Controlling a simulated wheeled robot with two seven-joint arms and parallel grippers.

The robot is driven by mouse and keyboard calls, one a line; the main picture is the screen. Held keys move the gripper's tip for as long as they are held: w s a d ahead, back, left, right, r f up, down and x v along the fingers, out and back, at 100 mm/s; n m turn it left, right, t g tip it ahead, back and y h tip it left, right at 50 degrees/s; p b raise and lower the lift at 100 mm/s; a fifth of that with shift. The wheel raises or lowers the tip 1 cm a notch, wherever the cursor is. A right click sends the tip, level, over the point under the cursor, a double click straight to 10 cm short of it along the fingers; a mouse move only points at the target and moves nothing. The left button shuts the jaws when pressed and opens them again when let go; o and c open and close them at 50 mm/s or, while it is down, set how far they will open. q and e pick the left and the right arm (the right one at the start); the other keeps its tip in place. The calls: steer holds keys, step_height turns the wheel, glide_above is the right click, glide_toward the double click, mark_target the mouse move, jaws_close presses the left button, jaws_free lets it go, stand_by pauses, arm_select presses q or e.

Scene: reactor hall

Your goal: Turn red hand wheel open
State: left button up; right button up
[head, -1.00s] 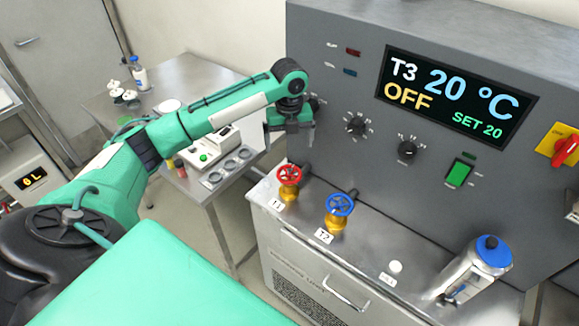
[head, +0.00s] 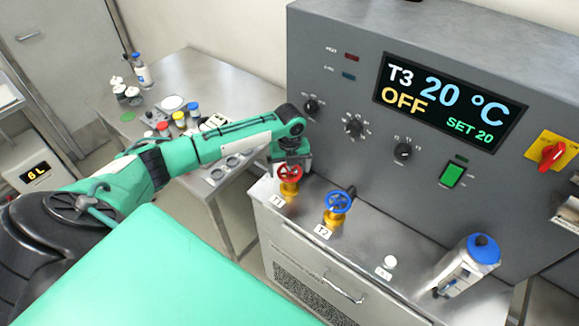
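The red hand wheel (head: 289,174) sits on a brass valve labelled T1, at the left end of the steel ledge under the grey panel. My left gripper (head: 290,165) points down right at the red wheel, over its far side. Its fingers are partly hidden at the wheel, so I cannot tell whether they touch it or how far apart they are. My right gripper is not in view.
A blue hand wheel (head: 338,203) on a valve labelled T2 stands just right of the red one. A blue-capped canister (head: 467,264) stands at the ledge's right. The panel display (head: 449,100) reads T3 20 °C, OFF, SET 20. A side table (head: 187,68) with jars is behind my arm.

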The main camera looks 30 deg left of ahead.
arm_select(q)
steer(key=c, duration=0.9)
steer(key=shift+c, duration=0.2)
steer(key=shift+r+n, duration=0.1)
steer(key=shift+n, duration=0.2)
steer(key=shift+r+n+p, duration=0.1)
steer(key=shift+n+p, duration=0.5)
steer(key=shift+p, duration=0.05)
steer(key=shift+n+p, duration=0.55)
steer(key=shift+n, duration=0.65)
steer(key=n, duration=0.4)
steer(key=shift+n, duration=0.3)
steer(key=n, duration=0.5)
